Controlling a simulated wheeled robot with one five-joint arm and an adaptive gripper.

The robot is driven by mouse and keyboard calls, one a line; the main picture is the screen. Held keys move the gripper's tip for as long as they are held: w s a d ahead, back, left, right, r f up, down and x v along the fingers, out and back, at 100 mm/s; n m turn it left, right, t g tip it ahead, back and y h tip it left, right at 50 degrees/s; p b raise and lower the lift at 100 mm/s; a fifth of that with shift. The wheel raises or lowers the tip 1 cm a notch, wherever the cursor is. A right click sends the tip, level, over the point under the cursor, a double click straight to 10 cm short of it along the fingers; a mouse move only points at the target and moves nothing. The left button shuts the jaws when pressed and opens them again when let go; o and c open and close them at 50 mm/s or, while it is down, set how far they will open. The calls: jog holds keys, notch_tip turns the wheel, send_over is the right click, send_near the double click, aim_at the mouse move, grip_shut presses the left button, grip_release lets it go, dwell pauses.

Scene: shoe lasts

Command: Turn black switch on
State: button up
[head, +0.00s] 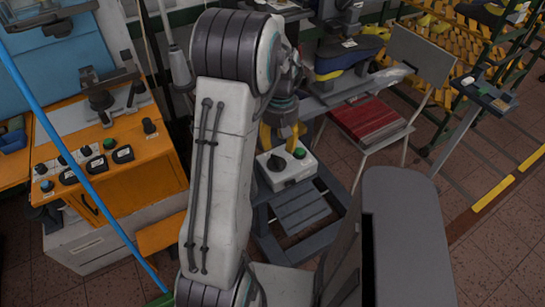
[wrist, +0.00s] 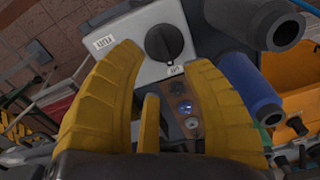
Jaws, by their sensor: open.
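The black switch (head: 277,163) is a round rotary knob on a light grey control box (head: 289,180). In the wrist view the black switch (wrist: 165,42) is at the top, with its box (wrist: 140,27) around it and small white labels at its left and below it. A green button (head: 300,153) sits beside the knob in the head view. My gripper (head: 283,140) has yellow fingers over the box. In the wrist view my gripper (wrist: 165,60) is open and empty, its fingertips spread on either side below the knob. Contact with the knob cannot be told.
An orange bench (head: 140,190) with several knobs and buttons stands at left. A blue pole (head: 75,150) crosses in front of it. A red-seated chair (head: 368,122) and a dark machine stand behind the box. A grey panel (head: 405,240) fills the lower right. Tiled floor is open at far right.

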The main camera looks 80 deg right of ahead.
aim_at(277, 161)
jog(key=shift+w+n, duration=0.15)
jog(key=shift+n, duration=0.25)
jog(key=shift+f+n, duration=0.3)
jog(key=shift+f+p, duration=0.4)
jog(key=shift+f, duration=3)
jog(key=shift+c, duration=0.2)
grip_shut()
